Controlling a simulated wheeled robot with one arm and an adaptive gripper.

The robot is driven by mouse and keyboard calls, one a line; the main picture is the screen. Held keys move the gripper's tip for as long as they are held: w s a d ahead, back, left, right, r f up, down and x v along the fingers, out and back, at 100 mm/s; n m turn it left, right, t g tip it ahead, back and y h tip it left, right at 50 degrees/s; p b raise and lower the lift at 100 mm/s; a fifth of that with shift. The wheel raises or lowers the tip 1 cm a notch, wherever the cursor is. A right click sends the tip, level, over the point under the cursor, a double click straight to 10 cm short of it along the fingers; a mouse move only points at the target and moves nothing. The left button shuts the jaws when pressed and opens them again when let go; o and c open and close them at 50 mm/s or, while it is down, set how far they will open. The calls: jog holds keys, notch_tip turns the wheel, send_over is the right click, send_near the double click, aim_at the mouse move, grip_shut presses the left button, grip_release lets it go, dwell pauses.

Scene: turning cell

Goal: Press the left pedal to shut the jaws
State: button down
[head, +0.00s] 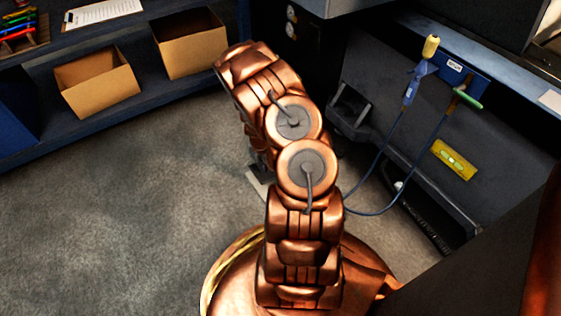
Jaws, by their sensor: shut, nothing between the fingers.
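My copper arm rises from the bottom middle of the head view and bends over near the top. Its end is hidden behind its own links, and I cannot make out my gripper. A pale flat plate (257,183) shows on the floor just left of the arm. A small dark piece stands above it against the arm, and I cannot tell what it is. I cannot clearly make out the left pedal or any jaws; the arm covers part of the floor there.
A dark machine (390,75) stands at the right, with a yellow level (453,159) on its front. A blue hose (385,210) loops down toward the arm. A blue shelf (120,118) at upper left holds two cardboard boxes. The grey floor (120,220) at left is clear.

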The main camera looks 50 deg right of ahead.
notch_tip(320, 180, up, 8)
jog(key=p, duration=0.2)
jog(key=shift+f+p, duration=0.2)
jog(key=shift+p, duration=0.2)
dwell(0.4)
jog(key=s+a+r+n+p, duration=0.1)
jog(key=a+r+n+p, duration=0.6)
jog(key=r, duration=0.9)
jog(key=s+a+r+n+p, duration=0.1)
jog(key=a+r+n+p, duration=0.65)
jog(key=r, duration=0.85)
jog(key=s+a+r+n+p, duration=0.2)
jog(key=a+r+n+p, duration=0.5)
jog(key=r, duration=1)
jog(key=s+a+r+n+p, duration=0.3)
jog(key=s+r+n+p, duration=0.3)
jog(key=r, duration=0.4)
jog(key=s+a+r+n+g+p, duration=0.1)
jog(key=s+a+r+n+p, duration=0.3)
jog(key=r+p, duration=0.5)
jog(key=s+a+r+n+p, duration=0.4)
jog(key=s+r+n+p, duration=0.3)
jog(key=s+r+n, duration=0.1)
notch_tip(320, 180, up, 3)
jog(key=shift+s+f+g+p, duration=0.15)
jog(key=shift+s+g+p, duration=0.25)
jog(key=shift+s, duration=0.5)
jog(key=shift+d, duration=0.2)
